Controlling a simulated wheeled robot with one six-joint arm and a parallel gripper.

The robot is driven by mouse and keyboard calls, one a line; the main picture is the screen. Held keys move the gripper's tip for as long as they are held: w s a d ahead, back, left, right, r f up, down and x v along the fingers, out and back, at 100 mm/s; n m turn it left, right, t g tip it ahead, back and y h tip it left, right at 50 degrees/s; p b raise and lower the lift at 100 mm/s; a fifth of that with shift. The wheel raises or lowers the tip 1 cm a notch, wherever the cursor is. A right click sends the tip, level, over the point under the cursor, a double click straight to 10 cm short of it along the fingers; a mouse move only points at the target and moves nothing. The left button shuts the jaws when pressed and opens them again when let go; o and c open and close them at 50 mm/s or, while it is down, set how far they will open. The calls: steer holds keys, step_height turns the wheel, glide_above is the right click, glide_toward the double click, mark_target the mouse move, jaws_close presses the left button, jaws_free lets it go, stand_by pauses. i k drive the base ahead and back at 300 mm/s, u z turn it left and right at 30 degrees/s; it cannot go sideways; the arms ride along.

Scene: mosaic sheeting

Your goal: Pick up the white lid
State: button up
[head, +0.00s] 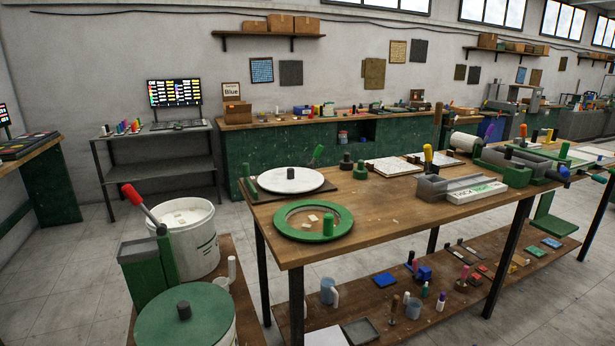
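A white round disc with a dark knob (290,180), which looks like the white lid, lies flat near the back left corner of the wooden table. It rests on a dark square board (253,198) with green posts at its left and a green-handled lever at its back right. Its upper face shows clear and nothing covers it. My gripper is not in this view.
A green ring (290,232) lies in front of the disc on the wooden table (390,215). A white bucket (205,240), a red-handled lever (140,203) and a green-lidded tub (225,328) stand lower left. Grey floor (60,290) is open at far left.

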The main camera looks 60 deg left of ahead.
mark_target(286, 179)
steer(key=u, duration=0.3)
steer(key=i, duration=1.4)
steer(key=u, duration=1.45)
steer(key=i, duration=0.8)
steer(key=u, duration=1.3)
steer(key=i, duration=0.8)
steer(key=u, duration=0.1)
